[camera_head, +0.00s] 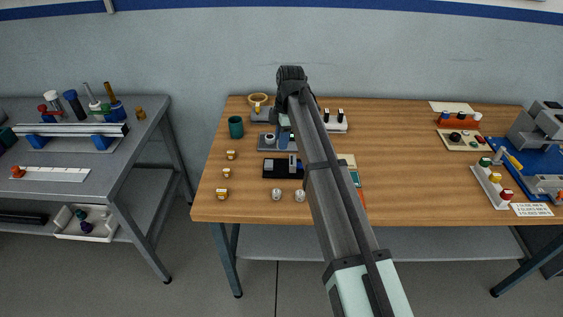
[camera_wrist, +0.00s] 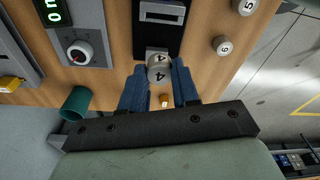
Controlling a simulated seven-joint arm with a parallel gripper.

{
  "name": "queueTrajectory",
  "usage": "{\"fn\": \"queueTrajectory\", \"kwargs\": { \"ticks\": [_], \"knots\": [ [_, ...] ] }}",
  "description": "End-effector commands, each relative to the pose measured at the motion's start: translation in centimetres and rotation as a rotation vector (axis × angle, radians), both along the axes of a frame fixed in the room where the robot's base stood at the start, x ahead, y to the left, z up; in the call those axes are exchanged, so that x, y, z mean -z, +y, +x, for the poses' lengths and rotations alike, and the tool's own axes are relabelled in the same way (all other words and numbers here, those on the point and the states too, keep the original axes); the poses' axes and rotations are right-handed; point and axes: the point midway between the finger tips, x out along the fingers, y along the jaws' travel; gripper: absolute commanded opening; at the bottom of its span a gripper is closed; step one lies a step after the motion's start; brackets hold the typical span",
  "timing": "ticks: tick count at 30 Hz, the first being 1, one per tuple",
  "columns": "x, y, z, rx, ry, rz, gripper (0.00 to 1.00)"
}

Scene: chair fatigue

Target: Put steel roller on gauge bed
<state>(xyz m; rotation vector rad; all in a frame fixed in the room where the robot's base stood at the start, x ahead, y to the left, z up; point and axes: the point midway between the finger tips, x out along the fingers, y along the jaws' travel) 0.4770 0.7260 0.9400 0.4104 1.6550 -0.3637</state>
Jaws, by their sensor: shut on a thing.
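The steel roller (camera_wrist: 158,72) is a short silvery cylinder with a 4 on its end face. My gripper (camera_wrist: 160,86) is shut on it, between two blue fingers, in the wrist view. In the head view the black block (camera_head: 276,168) lies on the wooden table, beside my arm. My arm covers much of the gripper there, and the held roller cannot be made out.
Two more silvery rollers (camera_head: 276,194) (camera_head: 299,196) stand near the table's front edge. A grey unit with a knob and green display (camera_wrist: 78,40) and a green cup (camera_head: 236,127) are close by.

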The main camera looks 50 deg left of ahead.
Motion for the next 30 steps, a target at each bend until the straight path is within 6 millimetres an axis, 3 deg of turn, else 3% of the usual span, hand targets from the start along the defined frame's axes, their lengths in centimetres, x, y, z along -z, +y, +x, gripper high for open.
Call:
{"fn": "queueTrajectory", "kwargs": {
  "ticks": [7,21,30],
  "knots": [
    [4.0,-0.1,-0.1,0.002,0.001,-0.002,0.0],
    [8.5,0.0,0.0,0.002,0.0,0.0,0.0],
    [8.7,0.0,0.0,0.002,0.0,0.001,0.0]
  ]
}}
